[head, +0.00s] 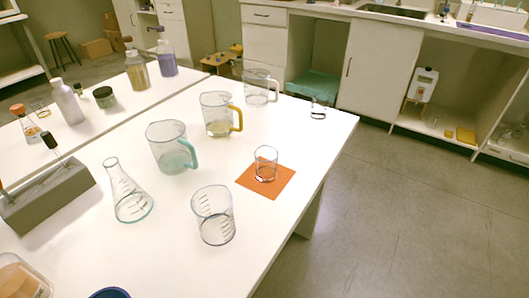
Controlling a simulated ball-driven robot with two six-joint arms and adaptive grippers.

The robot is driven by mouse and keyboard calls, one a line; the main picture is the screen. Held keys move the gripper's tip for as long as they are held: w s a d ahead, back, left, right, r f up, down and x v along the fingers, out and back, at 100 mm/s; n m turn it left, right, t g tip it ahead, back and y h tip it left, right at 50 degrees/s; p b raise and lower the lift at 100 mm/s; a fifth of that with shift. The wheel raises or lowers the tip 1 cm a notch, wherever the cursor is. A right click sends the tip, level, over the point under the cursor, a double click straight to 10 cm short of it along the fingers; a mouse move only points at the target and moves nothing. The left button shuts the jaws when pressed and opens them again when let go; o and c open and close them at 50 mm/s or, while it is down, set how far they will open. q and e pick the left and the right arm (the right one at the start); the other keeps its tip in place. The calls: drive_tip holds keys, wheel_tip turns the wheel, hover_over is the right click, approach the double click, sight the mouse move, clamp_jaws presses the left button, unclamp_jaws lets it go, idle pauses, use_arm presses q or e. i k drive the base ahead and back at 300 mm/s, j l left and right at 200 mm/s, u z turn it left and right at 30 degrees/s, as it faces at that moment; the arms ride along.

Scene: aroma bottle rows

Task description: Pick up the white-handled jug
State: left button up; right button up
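The white-handled jug (256,88) is clear glass and stands upright near the far right part of the white table, its pale handle on its right side. A yellow-handled jug (216,114) stands in front of it to the left. A teal-handled jug (170,148) stands closer, further left. Neither of my grippers shows in the head view.
A small glass beaker (266,164) stands on an orange mat (281,183). A larger beaker (213,214) and a conical flask (130,194) stand nearer. A small glass (318,107) is at the table's (310,140) far right edge. Bottles line the left.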

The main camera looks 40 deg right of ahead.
sight(256, 82)
drive_tip(key=l+u, duration=0.1)
drive_tip(key=l, duration=1.4)
drive_tip(key=i, duration=0.05)
